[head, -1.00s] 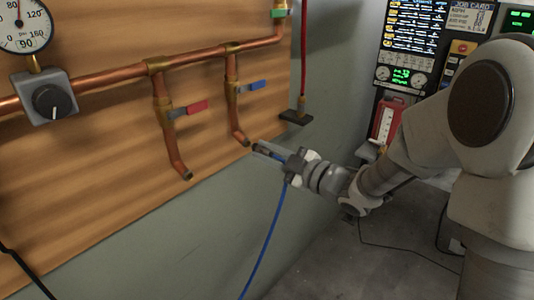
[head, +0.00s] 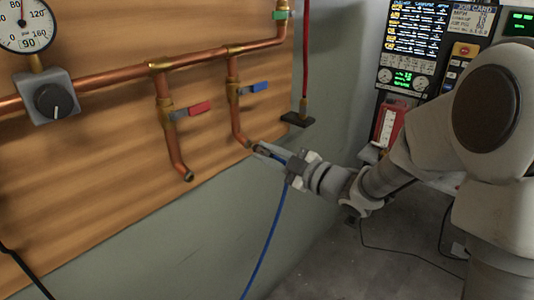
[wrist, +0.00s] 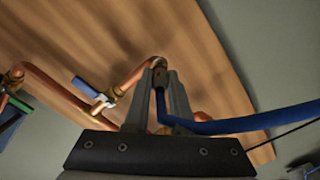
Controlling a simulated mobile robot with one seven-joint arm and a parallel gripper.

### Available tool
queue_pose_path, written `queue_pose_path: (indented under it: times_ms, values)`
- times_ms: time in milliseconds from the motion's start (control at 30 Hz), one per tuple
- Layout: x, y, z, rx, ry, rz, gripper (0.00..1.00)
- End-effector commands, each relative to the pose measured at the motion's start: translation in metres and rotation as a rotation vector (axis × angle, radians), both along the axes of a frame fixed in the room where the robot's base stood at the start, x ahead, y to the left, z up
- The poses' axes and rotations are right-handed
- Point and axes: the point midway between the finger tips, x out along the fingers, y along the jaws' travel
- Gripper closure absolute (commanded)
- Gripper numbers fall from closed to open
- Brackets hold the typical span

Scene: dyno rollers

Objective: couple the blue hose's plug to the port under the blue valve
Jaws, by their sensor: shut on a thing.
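The blue valve (head: 254,87) has its lever pointing right, on the right copper drop pipe. Its port (head: 243,141) is the pipe's lower end, bent towards my gripper. My gripper (head: 259,150) is at that end, shut on the blue hose's plug. In the wrist view the plug (wrist: 160,78) sits between the fingers, lined up with the pipe end. The two meet or nearly meet; I cannot tell whether they are joined. The blue hose (head: 266,240) hangs down from my gripper and runs off to the right in the wrist view (wrist: 230,123).
A red valve (head: 198,108) is on the drop pipe to the left, with its open end (head: 187,175) free. A red hose (head: 304,60) hangs at right above a small dark shelf (head: 297,120). The wooden board (head: 90,190) backs the pipes.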

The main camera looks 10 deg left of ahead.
Motion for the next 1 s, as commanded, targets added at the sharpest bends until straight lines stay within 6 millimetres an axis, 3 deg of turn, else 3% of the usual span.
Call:
queue_pose_path:
  times_ms: [833, 867, 1000]
  values:
    - [0.006, 0.010, -0.001, 0.000, 0.000, 0.001, 1.00]
    - [0.006, 0.011, 0.000, 0.000, 0.000, 0.001, 0.75]
    - [0.006, 0.010, 0.000, 0.000, 0.000, 0.000, 0.50]
